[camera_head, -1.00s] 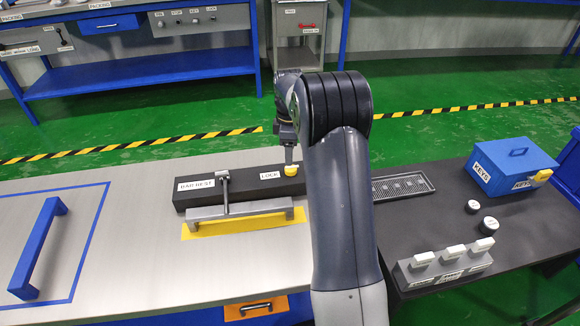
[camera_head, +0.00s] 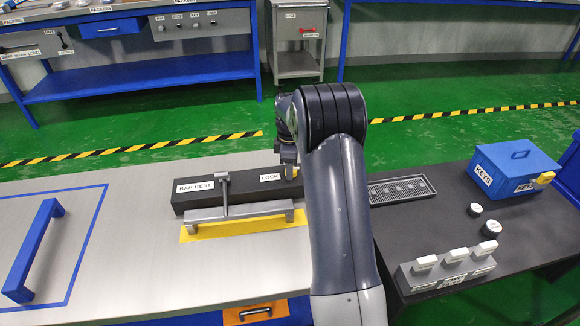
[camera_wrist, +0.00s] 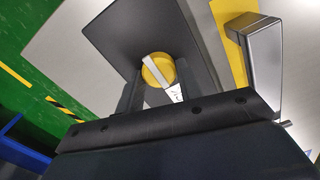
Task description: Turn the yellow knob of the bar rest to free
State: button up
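The bar rest (camera_head: 250,182) is a long black block with a "BAR REST" label on the left and a "LOCK" label (camera_head: 270,177) near its right end. The yellow knob (camera_head: 295,172) sits beside that label, mostly hidden by my gripper (camera_head: 289,171). In the wrist view the round knob (camera_wrist: 153,75) shows a pale grey bar across its face, slanting. My gripper (camera_wrist: 159,84) is open, with one dark finger on each side of the knob. Narrow gaps seem to show; I cannot tell whether either finger touches.
A grey bar handle (camera_head: 240,209) lies in front of the block over a yellow strip, with an upright post at its left. A blue handle (camera_head: 35,250) stands at left. A drip tray (camera_head: 400,190), blue KEYS box (camera_head: 515,165) and switch block (camera_head: 447,267) are at right.

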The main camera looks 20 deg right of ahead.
jog(key=c, duration=0.5)
jog(key=shift+r+m+p, duration=0.1)
jog(key=shift+m+p, duration=0.4)
jog(key=shift+r+m+p, duration=0.1)
jog(key=shift+m+p, duration=0.9)
jog(key=m+p, duration=0.2)
jog(key=m, duration=0.2)
jog(key=shift+w+m+p, duration=0.1)
jog(key=shift+m+p, duration=0.2)
jog(key=shift+p, duration=0.05)
jog(key=m+p, duration=0.1)
jog(key=m, duration=0.4)
jog(key=shift+d+p, duration=0.15)
jog(key=shift+p, duration=0.25)
jog(key=m+p, duration=0.1)
jog(key=m, duration=0.4)
jog(key=shift+f, duration=0.2)
jog(key=shift+m, duration=0.3)
